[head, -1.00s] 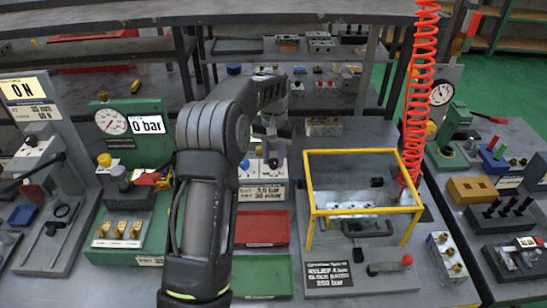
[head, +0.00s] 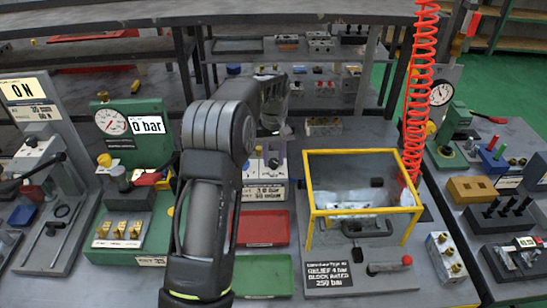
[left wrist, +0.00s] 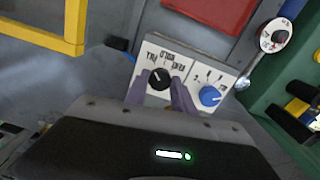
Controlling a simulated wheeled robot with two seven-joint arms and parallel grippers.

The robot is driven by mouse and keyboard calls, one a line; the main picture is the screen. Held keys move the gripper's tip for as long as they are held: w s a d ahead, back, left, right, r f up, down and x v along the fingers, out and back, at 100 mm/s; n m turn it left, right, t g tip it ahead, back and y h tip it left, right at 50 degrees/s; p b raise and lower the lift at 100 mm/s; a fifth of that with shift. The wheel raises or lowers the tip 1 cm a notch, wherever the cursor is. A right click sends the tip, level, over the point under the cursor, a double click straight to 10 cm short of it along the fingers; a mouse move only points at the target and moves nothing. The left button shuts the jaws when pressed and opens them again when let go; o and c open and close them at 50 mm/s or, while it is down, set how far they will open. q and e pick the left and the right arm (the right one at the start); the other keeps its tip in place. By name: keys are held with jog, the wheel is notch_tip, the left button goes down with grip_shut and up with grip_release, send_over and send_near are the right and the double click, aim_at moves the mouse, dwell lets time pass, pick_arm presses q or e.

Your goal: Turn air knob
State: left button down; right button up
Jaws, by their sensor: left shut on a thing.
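A white panel with two knobs shows in the left wrist view (left wrist: 183,84). Its black knob (left wrist: 158,80) has printed words around it, too small to read surely. My left gripper (left wrist: 160,93) has its two purple fingers on either side of the black knob and is shut on it. In the head view the left gripper (head: 273,157) is at the panel, above a labelled block (head: 264,191), and the hand partly hides the knobs. My right gripper is not in view.
A yellow-framed clear box (head: 362,209) stands right of the panel, with a red coiled hose (head: 418,100) behind it. A red tray (head: 263,228) and a green tray (head: 263,276) lie in front. A green gauge stand (head: 130,130) is at left.

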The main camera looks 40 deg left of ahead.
aim_at(273, 161)
pick_arm(q)
jog(key=c, duration=1.1)
grip_release()
jog(key=shift+o, duration=0.2)
notch_tip(273, 161, up, 8)
jog(key=shift+f+b, duration=0.1)
jog(key=shift+b, duration=0.45)
jog(key=shift+f, duration=0.1)
